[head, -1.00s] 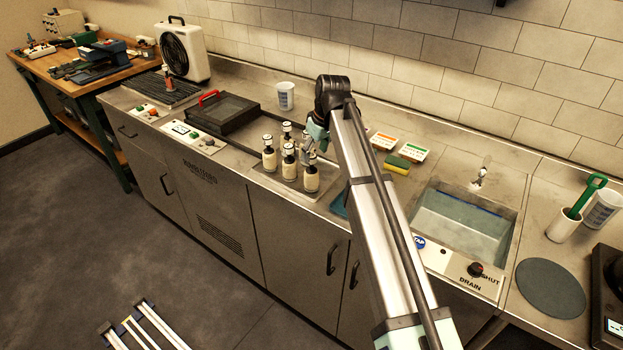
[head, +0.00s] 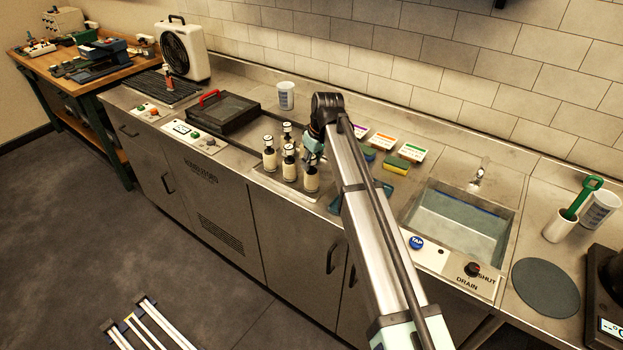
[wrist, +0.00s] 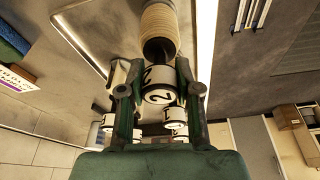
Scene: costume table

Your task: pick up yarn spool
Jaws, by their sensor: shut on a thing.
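Several cream yarn spools (head: 269,159) with dark necks and pale caps stand grouped on the counter in the head view. My gripper (wrist: 161,92) is at the right side of this group, partly hidden by my arm in the head view. In the wrist view its two fingers are shut on the numbered pale cap of one yarn spool (wrist: 159,22), whose wound cream body extends beyond the fingertips. Other capped spools (wrist: 176,115) show behind the fingers. I cannot tell whether the held spool is clear of its support.
A black tray with a red handle (head: 222,111) and a white cup (head: 286,96) stand behind and left. Small cartons (head: 383,141) and a yellow-green sponge (head: 397,164) lie right of my arm, before the sink (head: 455,217).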

